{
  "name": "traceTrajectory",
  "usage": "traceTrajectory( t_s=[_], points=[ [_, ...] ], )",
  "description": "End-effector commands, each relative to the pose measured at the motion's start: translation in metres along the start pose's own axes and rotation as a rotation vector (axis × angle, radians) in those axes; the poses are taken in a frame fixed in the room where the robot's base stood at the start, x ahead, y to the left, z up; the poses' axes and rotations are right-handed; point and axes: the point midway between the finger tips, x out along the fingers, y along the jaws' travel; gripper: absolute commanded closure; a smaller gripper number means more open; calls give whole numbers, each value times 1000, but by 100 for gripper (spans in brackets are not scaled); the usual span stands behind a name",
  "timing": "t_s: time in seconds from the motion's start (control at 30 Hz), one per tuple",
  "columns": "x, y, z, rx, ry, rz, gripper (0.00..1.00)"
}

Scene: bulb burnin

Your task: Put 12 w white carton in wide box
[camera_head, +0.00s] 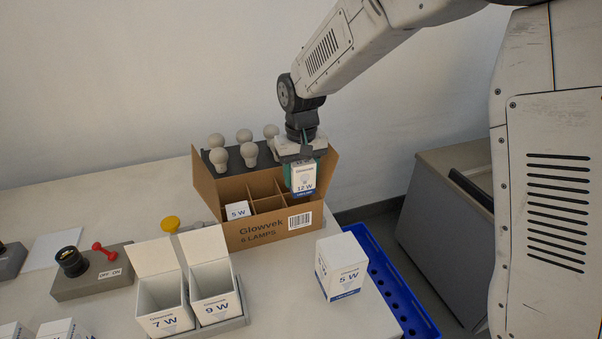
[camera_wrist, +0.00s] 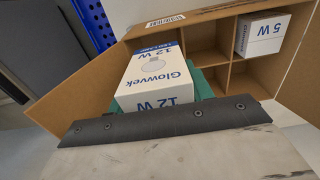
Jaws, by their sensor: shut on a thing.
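The white 12 W carton (camera_head: 303,178) is held upright in my gripper (camera_head: 302,160), over the right part of the wide box. In the wrist view the carton (camera_wrist: 155,80) shows its Glowvek label between green pads. The wide box (camera_head: 268,232) is brown cardboard, marked Glowvek 6 lamps, open, with dividers. Its cells also show in the wrist view (camera_wrist: 210,38). A 5 W carton (camera_head: 237,210) sits in its front left cell; it also shows in the wrist view (camera_wrist: 262,34). The carton's lower end is at the compartments; I cannot tell how deep it is.
Several bulbs (camera_head: 219,158) stand on a dark rack behind the box. Another 5 W carton (camera_head: 341,267) stands front right, near a blue crate (camera_head: 399,297). Open 7 W (camera_head: 162,303) and 9 W (camera_head: 213,290) cartons stand in front. A switch block (camera_head: 92,276) is at left.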

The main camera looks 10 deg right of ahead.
Motion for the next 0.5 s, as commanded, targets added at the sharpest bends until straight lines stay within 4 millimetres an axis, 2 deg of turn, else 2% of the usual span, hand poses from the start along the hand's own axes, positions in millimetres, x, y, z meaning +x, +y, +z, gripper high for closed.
traceTrajectory(
  t_s=[0.17,0.5],
  points=[
    [1,0,0,0,0,0,73],
    [18,0,0,0,-2,0,73]
  ],
)
